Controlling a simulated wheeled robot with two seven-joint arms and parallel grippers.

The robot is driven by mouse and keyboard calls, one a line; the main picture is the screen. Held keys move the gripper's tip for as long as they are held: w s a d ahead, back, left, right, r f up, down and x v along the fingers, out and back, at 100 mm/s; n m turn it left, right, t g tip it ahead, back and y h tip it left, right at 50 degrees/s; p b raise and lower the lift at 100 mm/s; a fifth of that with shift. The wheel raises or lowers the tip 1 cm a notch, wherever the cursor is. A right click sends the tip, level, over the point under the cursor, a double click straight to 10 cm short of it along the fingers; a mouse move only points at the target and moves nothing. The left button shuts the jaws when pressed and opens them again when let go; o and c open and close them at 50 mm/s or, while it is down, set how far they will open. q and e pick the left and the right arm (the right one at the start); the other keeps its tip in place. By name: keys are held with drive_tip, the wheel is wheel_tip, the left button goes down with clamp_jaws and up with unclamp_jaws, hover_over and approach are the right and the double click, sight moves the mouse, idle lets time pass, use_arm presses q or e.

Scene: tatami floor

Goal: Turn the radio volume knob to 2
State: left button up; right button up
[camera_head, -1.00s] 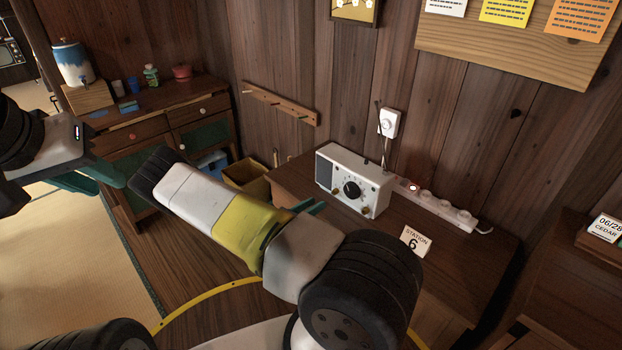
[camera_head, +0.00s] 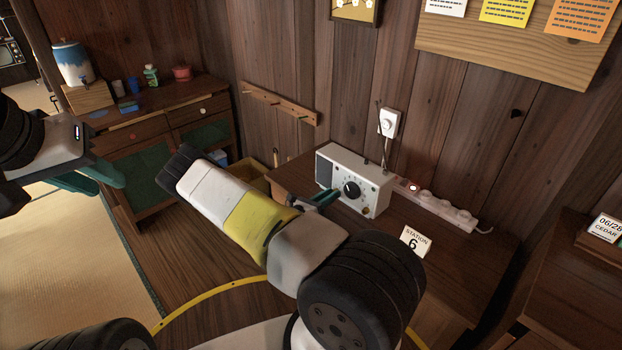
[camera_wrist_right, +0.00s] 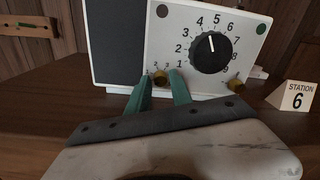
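The white radio (camera_head: 377,198) stands on the wooden desk against the wall. In the right wrist view its panel (camera_wrist_right: 165,30) has a large black dial (camera_wrist_right: 210,52) with its white mark near 5. A small brass knob (camera_wrist_right: 160,78) sits lower left and another (camera_wrist_right: 236,84) lower right. Small numbers show above the left one; its setting is unclear. My right gripper (camera_head: 324,197) is open at the radio's front, its green fingertips (camera_wrist_right: 161,80) on either side of the lower-left knob. I cannot tell if they touch it. My left gripper (camera_head: 92,178) is open and empty at far left.
A white power strip (camera_head: 440,207) runs right of the radio, below a wall switch plate (camera_head: 389,122). A "STATION 6" card (camera_head: 415,241) stands on the desk's front right. A cabinet (camera_head: 180,125) with cups stands at the left. Tatami floor lies clear at lower left.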

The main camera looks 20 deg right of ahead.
clamp_jaws()
drive_tip(key=shift+m, duration=0.3)
drive_tip(key=m, duration=0.3)
drive_tip(key=shift+m, duration=0.4)
drive_tip(key=m, duration=0.9)
drive_tip(key=shift+s+m+y, duration=0.1)
drive_tip(key=shift+m+y, duration=0.2)
drive_tip(key=m, duration=0.5)
drive_tip(key=shift+t, duration=0.3)
drive_tip(key=shift+m, duration=0.3)
